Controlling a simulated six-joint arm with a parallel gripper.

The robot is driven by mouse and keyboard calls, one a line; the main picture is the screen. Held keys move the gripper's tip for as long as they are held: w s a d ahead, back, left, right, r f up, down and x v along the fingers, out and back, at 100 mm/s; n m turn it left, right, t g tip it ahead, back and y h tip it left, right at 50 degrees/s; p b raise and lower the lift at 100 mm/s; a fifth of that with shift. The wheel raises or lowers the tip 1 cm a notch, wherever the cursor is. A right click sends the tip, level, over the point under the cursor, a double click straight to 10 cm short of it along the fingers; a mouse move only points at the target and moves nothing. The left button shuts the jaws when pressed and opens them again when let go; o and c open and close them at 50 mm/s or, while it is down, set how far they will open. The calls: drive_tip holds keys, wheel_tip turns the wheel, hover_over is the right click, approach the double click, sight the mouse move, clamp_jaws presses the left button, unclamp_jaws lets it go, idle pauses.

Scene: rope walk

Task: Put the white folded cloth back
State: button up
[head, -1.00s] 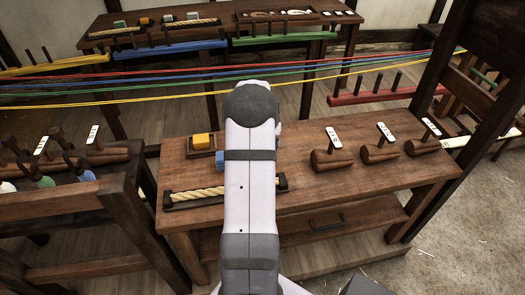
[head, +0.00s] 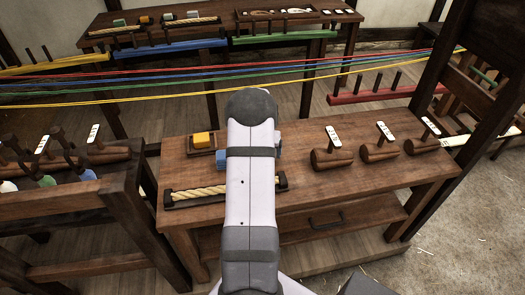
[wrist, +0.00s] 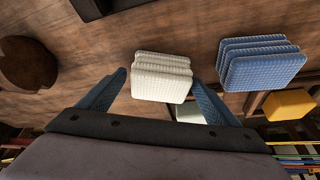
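In the wrist view the white folded cloth (wrist: 162,77) lies on the brown wooden bench top (wrist: 110,45), its stacked layers showing. My gripper (wrist: 158,80) is open, with one blue-grey finger on either side of the cloth. A gap shows at the left finger; the right finger looks close to the cloth, and I cannot tell whether it touches. In the head view my arm hides the white cloth and the fingers. A blue folded cloth (wrist: 262,63) lies to the right in the wrist view; its edge shows beside my arm in the head view (head: 221,160).
A yellow block (head: 202,140) sits on a small dark tray, near a rope holder (head: 195,195). Coloured ropes (head: 150,83) stretch behind the bench. Bare bench lies right of my arm.

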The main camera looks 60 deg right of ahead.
drive_tip(key=shift+r, duration=0.1)
drive_tip(key=shift+r, duration=0.2)
drive_tip(key=b+v, duration=0.1)
drive_tip(key=v, duration=1.1)
drive_tip(key=shift+b, duration=0.4)
drive_tip(key=shift+f, duration=0.15)
drive_tip(key=w+a+n+y, duration=0.1)
drive_tip(key=w+a+n, duration=0.2)
drive_tip(key=a, duration=0.9)
drive_tip(key=w+a+n+y, duration=0.1)
drive_tip(key=w+a+n, duration=0.15)
drive_tip(key=a, duration=0.95)
drive_tip(key=s+a+f+n+g+y, duration=0.1)
drive_tip(key=s+a+n, duration=0.3)
drive_tip(key=a, duration=0.6)
drive_tip(key=s+a+f+n+y, duration=0.1)
drive_tip(key=s+a+n, duration=0.3)
drive_tip(key=s+a, duration=0.3)
drive_tip(key=a, duration=0.3)
drive_tip(key=shift+s+a+f+g, duration=0.2)
drive_tip(key=shift+s+f+g, duration=0.2)
